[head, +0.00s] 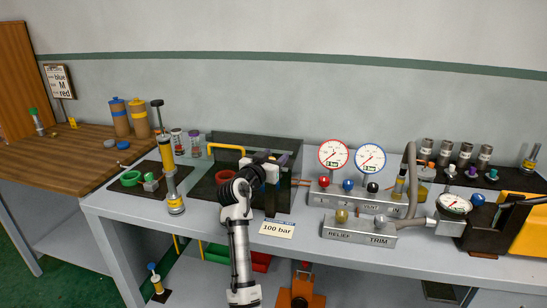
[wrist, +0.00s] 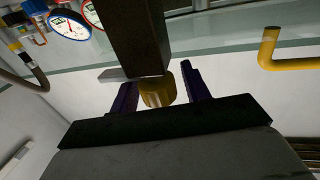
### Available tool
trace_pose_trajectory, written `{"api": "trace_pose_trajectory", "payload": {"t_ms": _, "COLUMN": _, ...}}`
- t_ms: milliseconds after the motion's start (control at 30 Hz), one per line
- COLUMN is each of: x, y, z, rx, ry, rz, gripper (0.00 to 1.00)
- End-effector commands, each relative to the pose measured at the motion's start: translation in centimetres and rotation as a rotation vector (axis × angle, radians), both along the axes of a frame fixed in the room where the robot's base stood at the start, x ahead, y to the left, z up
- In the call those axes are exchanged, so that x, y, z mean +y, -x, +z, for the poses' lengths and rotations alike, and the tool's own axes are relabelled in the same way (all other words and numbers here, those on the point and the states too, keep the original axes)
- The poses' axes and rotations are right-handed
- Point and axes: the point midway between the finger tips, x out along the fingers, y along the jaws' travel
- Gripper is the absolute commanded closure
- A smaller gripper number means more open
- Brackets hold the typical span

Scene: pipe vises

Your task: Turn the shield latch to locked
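In the wrist view a brass-yellow knob (wrist: 158,93), which looks like the shield latch, sits at the end of a dark post (wrist: 135,35). A grey flat tab (wrist: 116,74) sticks out to its left. My gripper (wrist: 159,80) has its two purple fingers on either side of the knob, with a visible gap at each side. In the head view my gripper (head: 272,161) is at the front right of the dark see-through shield (head: 314,153). My arm hides the latch there, and I cannot tell its locked or unlocked setting.
A yellow handle (head: 227,148) stands left of my gripper and also shows in the wrist view (wrist: 268,48). Red and blue gauges (head: 333,154) stand to the right above a valve block. A "100 bar" card (head: 277,229) is at the bench's front edge. A yellow-banded post (head: 169,180) stands left.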

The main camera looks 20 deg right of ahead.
Motion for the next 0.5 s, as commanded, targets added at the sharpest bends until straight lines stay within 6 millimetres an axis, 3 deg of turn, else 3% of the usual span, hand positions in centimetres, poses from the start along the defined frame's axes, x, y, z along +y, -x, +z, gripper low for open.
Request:
{"api": "trace_pose_trajectory", "payload": {"t_ms": 33, "x": 0.02, "y": 0.01, "z": -0.01, "rx": 0.000, "ry": 0.000, "rz": 0.000, "gripper": 0.60}}
{"api": "trace_pose_trajectory", "payload": {"t_ms": 300, "x": 0.03, "y": 0.01, "z": -0.02, "rx": 0.000, "ry": 0.000, "rz": 0.000, "gripper": 0.94}}
{"api": "trace_pose_trajectory", "payload": {"t_ms": 500, "x": 0.01, "y": 0.02, "z": 0.05, "rx": 0.000, "ry": 0.000, "rz": 0.012, "gripper": 0.94}}
